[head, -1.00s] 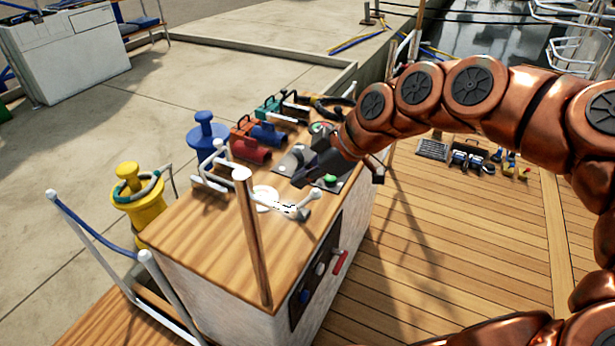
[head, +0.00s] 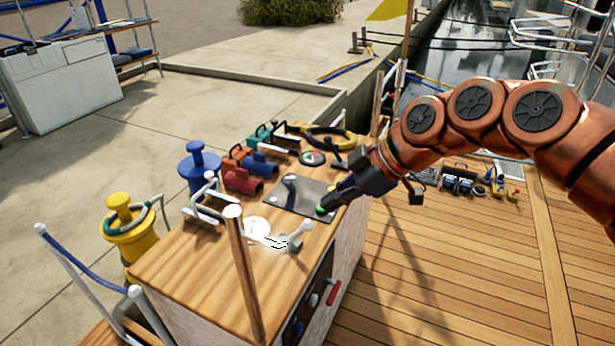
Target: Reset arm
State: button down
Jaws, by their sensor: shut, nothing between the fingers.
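My copper-coloured arm reaches in from the right in the head view. My dark gripper (head: 338,203) is shut and empty. Its tip is over the right edge of the wooden cockpit console, beside a small green button (head: 321,210) on a grey plate (head: 293,193). I cannot tell whether the tip touches the button or hovers above it.
The wooden console top (head: 190,260) holds a white winch handle (head: 289,238), red and blue clutches (head: 242,180), a compass (head: 312,158) and a post (head: 245,270). Blue (head: 200,165) and yellow (head: 130,225) bollards stand at the left.

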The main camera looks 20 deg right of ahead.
jog(key=s+a+r+m+g+h+p, duration=0.35)
jog(key=s+a+r+p, duration=0.55)
jog(key=p, duration=0.6)
jog(key=s+d+r+m+g+h+p, duration=0.2)
jog(key=s+r+m+p, duration=0.7)
jog(key=p, duration=0.6)
jog(key=shift+s+d+r+g+h, duration=0.2)
jog(key=shift+s+g+h, duration=0.15)
jog(key=shift+s+g, duration=0.3)
